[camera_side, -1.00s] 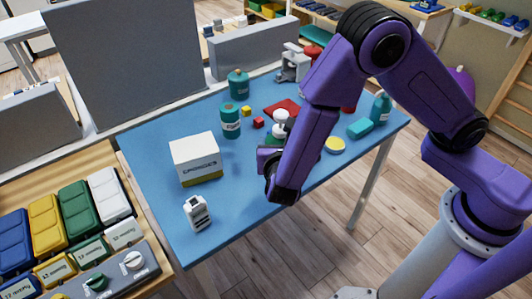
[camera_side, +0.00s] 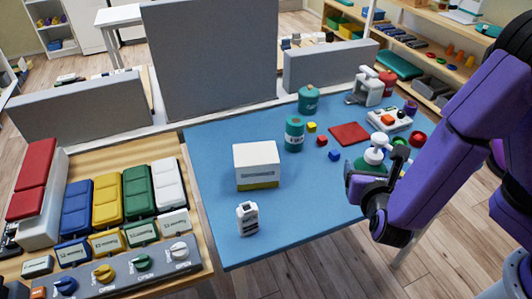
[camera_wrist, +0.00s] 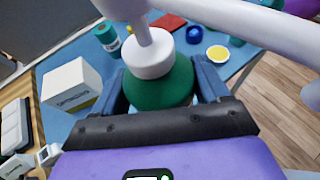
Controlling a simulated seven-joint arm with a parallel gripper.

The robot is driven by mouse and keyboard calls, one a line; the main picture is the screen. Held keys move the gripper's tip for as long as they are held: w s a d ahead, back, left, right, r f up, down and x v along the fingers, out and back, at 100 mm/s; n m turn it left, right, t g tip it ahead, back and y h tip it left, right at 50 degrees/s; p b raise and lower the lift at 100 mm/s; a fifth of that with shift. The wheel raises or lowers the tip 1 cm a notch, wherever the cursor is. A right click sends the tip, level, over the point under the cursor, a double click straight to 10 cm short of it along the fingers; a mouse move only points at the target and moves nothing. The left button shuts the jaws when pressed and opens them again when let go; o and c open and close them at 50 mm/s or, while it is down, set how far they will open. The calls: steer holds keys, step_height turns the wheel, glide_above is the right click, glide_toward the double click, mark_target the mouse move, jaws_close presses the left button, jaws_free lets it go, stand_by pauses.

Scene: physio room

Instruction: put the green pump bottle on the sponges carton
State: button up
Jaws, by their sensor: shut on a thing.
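The green pump bottle (camera_side: 370,162) has a white pump head and stands roughly upright in my gripper (camera_side: 367,178). In the wrist view the green bottle (camera_wrist: 160,88) sits between the two fingers of my gripper (camera_wrist: 162,95), which are shut on its sides. Its lower part is hidden by my gripper. The sponges carton (camera_side: 256,158) is a white box with a yellowish lower band on the blue table, left of my gripper and apart from it. The carton (camera_wrist: 70,84) also shows at the left of the wrist view, its top clear.
Small cubes and a red mat (camera_side: 349,134) lie farther back. A grey panel (camera_side: 210,70) rises behind the table.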

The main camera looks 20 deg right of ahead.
steer(key=w+a+r+n+t+y, duration=0.1)
steer(key=w+a+r+n+y, duration=1)
steer(key=w, duration=0.3)
steer(key=y, duration=0.1)
glide_above(246, 153)
steer(key=shift+f, duration=6.75)
steer(key=shift+f, duration=0.1)
steer(key=o, duration=1.5)
steer(key=shift+f, duration=0.15)
steer(key=shift+o, duration=0.2)
steer(key=shift+s+d+r, duration=0.15)
steer(key=shift+s+r, duration=0.1)
steer(key=v, duration=1.1)
steer(key=shift+s+d, duration=0.15)
steer(key=shift+s, duration=0.05)
